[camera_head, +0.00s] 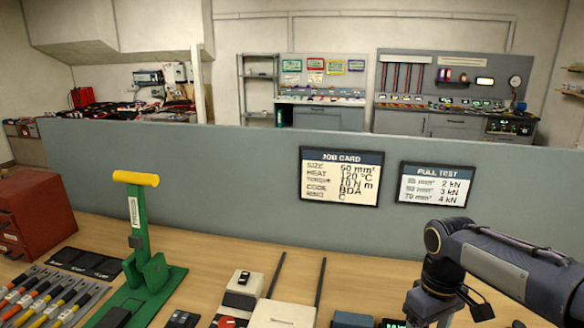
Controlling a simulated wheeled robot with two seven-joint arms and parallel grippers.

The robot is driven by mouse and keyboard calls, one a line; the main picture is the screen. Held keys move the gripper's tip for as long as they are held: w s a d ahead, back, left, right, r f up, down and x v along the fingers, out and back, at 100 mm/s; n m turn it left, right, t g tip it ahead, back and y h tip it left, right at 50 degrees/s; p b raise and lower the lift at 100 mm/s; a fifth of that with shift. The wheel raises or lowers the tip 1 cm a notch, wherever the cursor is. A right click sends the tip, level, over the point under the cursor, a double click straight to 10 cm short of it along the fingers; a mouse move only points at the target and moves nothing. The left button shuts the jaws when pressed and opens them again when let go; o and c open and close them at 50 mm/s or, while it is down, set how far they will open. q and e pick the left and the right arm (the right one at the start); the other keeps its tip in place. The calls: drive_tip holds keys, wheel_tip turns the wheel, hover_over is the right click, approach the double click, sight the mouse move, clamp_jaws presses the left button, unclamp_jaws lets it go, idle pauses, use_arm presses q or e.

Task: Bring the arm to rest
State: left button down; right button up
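My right arm (510,265) comes in from the right over the bench and bends downward at a dark joint near the front right. The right wrist and gripper (437,302) point down at the lower edge. The fingertips cannot be made out, so I cannot tell whether they are open or shut, or whether they touch anything. My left arm and gripper are not in view.
A green lever press (140,240) with a yellow handle stands upright at left. A red drawer cabinet (35,212) and several coloured-handled tools (40,292) are beside it. A cream box (282,314) sits front centre. A grey partition (250,170) closes the bench's back.

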drive_tip(key=s+a+m+t+y, duration=0.1)
drive_tip(key=s+a+m+t, duration=0.2)
drive_tip(key=s, duration=0.5)
drive_tip(key=s+a+m+t+y, duration=0.2)
drive_tip(key=s+m+t, duration=0.1)
drive_tip(key=s, duration=0.6)
drive_tip(key=shift+a+f+t+y, duration=0.3)
drive_tip(key=shift+a+t, duration=0.1)
idle(0.6)
